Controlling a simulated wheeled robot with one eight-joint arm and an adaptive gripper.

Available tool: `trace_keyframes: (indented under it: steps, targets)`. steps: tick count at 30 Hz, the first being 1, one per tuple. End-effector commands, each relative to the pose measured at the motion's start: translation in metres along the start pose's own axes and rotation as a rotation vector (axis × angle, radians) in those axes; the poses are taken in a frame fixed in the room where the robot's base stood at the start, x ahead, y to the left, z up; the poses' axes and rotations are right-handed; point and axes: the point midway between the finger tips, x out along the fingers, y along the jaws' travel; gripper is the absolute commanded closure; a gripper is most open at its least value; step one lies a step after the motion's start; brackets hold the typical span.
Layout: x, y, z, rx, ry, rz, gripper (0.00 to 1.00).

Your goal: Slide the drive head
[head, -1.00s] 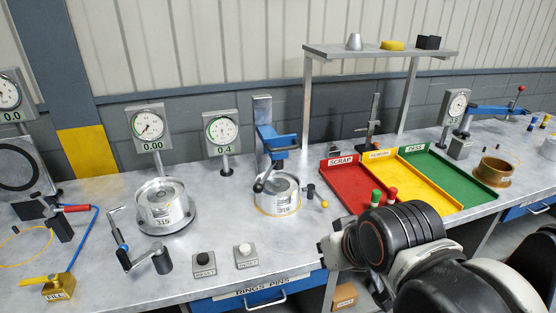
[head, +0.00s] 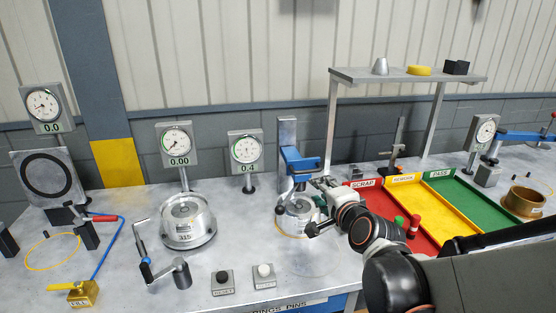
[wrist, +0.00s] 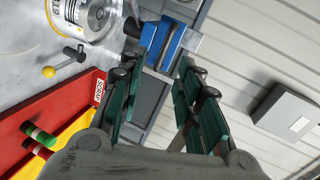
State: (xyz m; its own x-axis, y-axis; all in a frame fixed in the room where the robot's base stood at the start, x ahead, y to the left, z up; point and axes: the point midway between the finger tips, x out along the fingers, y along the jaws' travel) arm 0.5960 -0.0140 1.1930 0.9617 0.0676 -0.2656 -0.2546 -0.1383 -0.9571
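The drive head appears to be the blue bracket-like head (head: 300,162) on a silver upright post (head: 287,135). It stands above a silver cylindrical unit (head: 297,215), which is partly hidden by my gripper (head: 317,206). In the wrist view the blue head (wrist: 163,42) shows beyond and between my fingers. My gripper (wrist: 160,75) is open, its green-padded fingers apart with nothing between them. I cannot tell whether a finger touches the head. The silver unit (wrist: 88,14) lies at the upper left of the wrist view.
A black lever with a yellow ball (wrist: 49,71) stands beside the unit. Red scrap (head: 372,206), yellow (head: 425,203) and green (head: 470,204) trays lie right, with red and green pegs near. Two dial gauges (head: 177,143) (head: 246,150) and a shelf (head: 405,77) stand behind.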

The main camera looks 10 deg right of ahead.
Motion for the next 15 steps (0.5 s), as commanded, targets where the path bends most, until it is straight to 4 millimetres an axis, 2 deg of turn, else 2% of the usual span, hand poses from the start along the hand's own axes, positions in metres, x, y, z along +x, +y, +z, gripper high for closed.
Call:
trace_keyframes:
  steps: [4, 10, 15]
  targets:
    - [0.009, -0.002, -0.010, 0.106, 0.027, -0.044, 0.69]
    - [0.021, -0.002, -0.012, 0.135, 0.033, -0.057, 0.69]
    - [0.048, -0.003, -0.013, 0.132, 0.031, -0.056, 0.69]
